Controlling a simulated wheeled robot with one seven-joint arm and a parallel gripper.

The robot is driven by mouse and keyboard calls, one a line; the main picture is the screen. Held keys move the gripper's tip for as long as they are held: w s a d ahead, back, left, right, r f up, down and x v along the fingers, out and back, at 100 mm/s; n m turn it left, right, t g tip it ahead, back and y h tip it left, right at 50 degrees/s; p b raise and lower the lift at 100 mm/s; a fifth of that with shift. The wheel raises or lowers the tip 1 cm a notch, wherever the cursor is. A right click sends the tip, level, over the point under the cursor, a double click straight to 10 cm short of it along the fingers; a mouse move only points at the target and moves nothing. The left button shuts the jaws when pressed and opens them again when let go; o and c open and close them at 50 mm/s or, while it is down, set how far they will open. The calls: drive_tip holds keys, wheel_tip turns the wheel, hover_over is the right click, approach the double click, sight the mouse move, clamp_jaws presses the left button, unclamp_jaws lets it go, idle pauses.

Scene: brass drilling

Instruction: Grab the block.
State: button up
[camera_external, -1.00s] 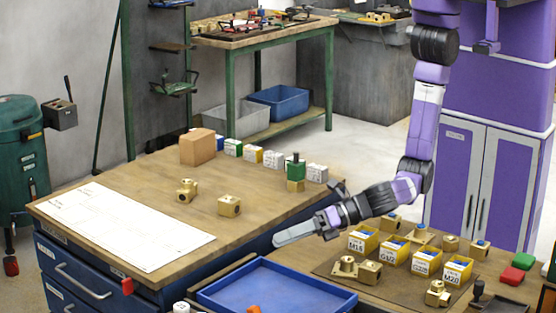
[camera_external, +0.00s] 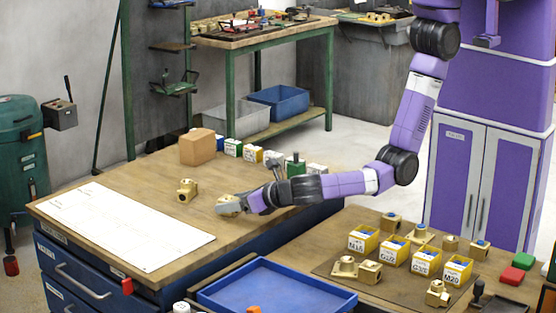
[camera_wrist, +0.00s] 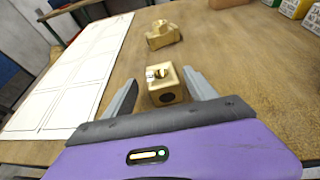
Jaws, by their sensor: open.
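The brass block (camera_wrist: 165,88) has a round hole in its top and a dark hole in its near face. In the wrist view it sits on the wooden bench between the two grey fingers of my gripper (camera_wrist: 162,88), which is open. The fingers stand to its left and right, with a gap visible on the right side. In the external view the block (camera_external: 228,205) is partly hidden by my gripper (camera_external: 238,205). A second brass fitting (camera_wrist: 161,34) lies farther off in the wrist view, and it also shows in the external view (camera_external: 187,190).
A white paper sheet (camera_external: 120,225) covers the bench's left part. A cardboard box (camera_external: 198,147) and several small coloured boxes (camera_external: 252,154) line the back edge. A blue tray (camera_external: 275,290) lies in front. The bench top around the block is mostly clear.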

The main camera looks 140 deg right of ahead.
sight(221, 202)
drive_tip(key=x, duration=0.3)
drive_tip(key=shift+s+d+r, duration=0.1)
drive_tip(key=shift+d+r, duration=0.1)
drive_tip(key=shift+d, duration=0.2)
drive_tip(key=shift+d+f, duration=0.2)
drive_tip(key=shift+d, duration=0.25)
clamp_jaws()
drive_tip(key=shift+r+p, duration=0.1)
drive_tip(key=shift+p, duration=0.2)
